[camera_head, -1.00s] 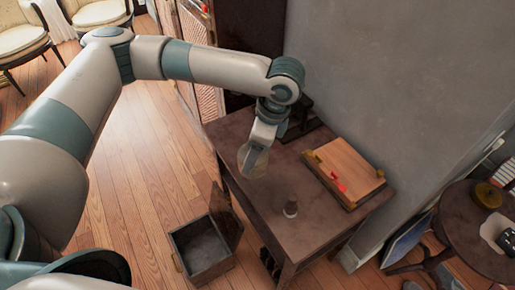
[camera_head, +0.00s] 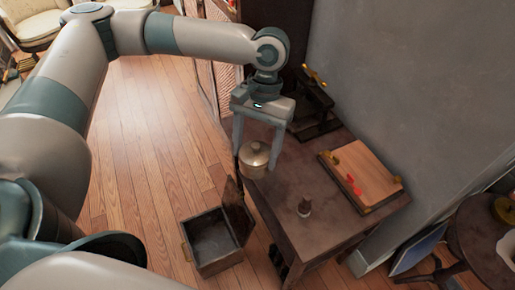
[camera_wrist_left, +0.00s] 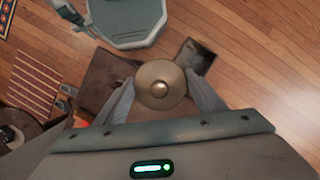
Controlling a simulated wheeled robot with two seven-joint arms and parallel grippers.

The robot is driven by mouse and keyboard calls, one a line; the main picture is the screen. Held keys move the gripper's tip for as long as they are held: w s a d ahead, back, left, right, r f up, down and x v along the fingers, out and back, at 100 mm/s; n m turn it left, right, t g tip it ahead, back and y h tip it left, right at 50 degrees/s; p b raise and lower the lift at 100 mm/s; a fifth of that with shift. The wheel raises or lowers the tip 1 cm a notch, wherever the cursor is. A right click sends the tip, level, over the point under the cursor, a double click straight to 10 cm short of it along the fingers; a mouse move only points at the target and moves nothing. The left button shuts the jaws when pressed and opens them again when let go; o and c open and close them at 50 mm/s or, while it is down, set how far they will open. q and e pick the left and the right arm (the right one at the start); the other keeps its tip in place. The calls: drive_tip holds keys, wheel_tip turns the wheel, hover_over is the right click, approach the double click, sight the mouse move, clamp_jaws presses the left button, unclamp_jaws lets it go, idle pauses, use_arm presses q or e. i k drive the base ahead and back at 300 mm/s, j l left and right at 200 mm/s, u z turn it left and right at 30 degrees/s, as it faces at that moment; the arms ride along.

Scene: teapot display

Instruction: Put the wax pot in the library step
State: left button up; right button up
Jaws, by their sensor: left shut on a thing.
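The wax pot is a round, dull metal pot (camera_head: 255,155) with a knobbed lid. My left gripper (camera_head: 257,158) is shut on it, with one finger on each side. In the left wrist view the pot's lid (camera_wrist_left: 160,88) shows from above between the fingers. The pot is at the table's left end; I cannot tell its height over the top. An open dark box (camera_head: 211,243), apparently the library step, stands on the floor left of the table. Its lid is raised on the table side and its inside looks empty. My right gripper is not in view.
A round side table (camera_head: 490,240) stands at right. The wooden floor left of the box is clear.

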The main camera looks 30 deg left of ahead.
sight(211, 240)
drive_tip(key=j+u, duration=0.2)
drive_tip(key=u, duration=0.2)
drive_tip(key=j+u, duration=0.5)
drive_tip(key=u, duration=0.25)
drive_tip(key=k, duration=0.05)
